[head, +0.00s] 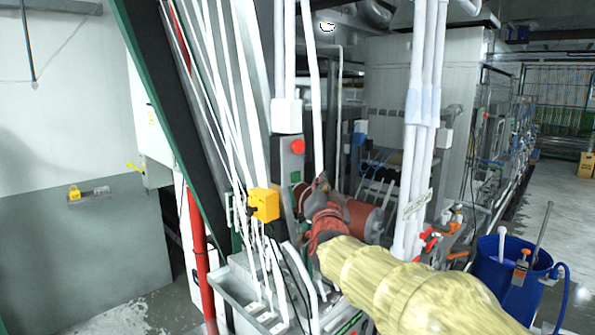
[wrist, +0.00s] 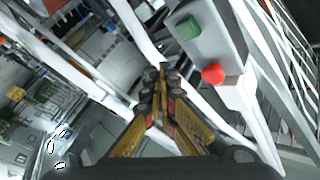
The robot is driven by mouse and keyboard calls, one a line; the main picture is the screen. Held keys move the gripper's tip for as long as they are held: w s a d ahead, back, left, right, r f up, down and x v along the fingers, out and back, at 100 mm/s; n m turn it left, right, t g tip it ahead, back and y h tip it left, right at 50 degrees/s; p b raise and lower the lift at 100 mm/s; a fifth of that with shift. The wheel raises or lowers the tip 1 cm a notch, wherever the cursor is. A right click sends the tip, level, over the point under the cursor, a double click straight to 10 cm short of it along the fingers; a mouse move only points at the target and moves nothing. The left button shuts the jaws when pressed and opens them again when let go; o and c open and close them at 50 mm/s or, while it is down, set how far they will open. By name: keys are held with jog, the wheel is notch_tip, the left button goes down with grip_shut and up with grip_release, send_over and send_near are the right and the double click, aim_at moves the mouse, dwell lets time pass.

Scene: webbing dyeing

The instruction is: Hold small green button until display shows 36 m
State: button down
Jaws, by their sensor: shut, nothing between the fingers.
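A grey control box (head: 290,165) stands upright at the centre of the head view, with a red button (head: 297,146) near its top and a green button (head: 295,177) below it. In the wrist view the box (wrist: 215,45) is at upper right, with the green button (wrist: 188,27) and red mushroom button (wrist: 213,74) in plain sight. My gripper (wrist: 162,68) is shut and empty, its tips left of the box in the picture and not visibly over either button. In the head view my gripper (head: 322,182) is right beside the box. I see no readable display.
White webbing strands (head: 235,100) run down left of the box, and a yellow box (head: 264,204) sits below it. White pipes (head: 420,110) stand to the right. A blue barrel (head: 497,268) stands at lower right.

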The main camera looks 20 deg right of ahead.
aim_at(296, 177)
jog(key=shift+w+a+p, duration=0.2)
jog(key=shift+w+a, duration=0.1)
jog(key=shift+w, duration=0.45)
jog(key=shift+w+a+p, duration=0.25)
jog(key=shift+w, duration=0.45)
jog(key=shift+w+a+p, duration=0.2)
jog(key=shift+w+a, duration=0.1)
jog(key=shift+w, duration=0.45)
jog(key=shift+w+a, duration=0.15)
jog(key=shift+w, duration=0.25)
